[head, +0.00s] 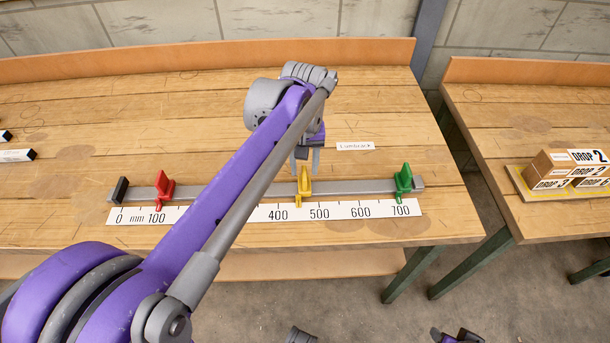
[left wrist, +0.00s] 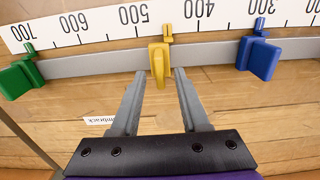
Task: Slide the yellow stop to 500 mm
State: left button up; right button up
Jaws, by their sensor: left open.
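The yellow stop (head: 304,182) sits on the grey rail (head: 235,187), its pointer between the 400 and 500 marks of the white scale (head: 345,210). It also shows in the left wrist view (left wrist: 158,62), upper middle. My left gripper (head: 305,162) is open just behind the stop. In the left wrist view its fingertips (left wrist: 160,76) are on either side of the stop's handle, with small gaps visible.
A red stop (head: 164,186) and a green stop (head: 403,179) sit further along the rail. A blue stop (left wrist: 258,57) shows near 300, hidden by my arm in the head view. A label card (head: 355,146) lies behind the rail. Boxes (head: 565,163) stand on the right table.

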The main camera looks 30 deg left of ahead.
aim_at(305, 172)
pick_arm(q)
jog(key=shift+f, duration=1.9)
grip_shut()
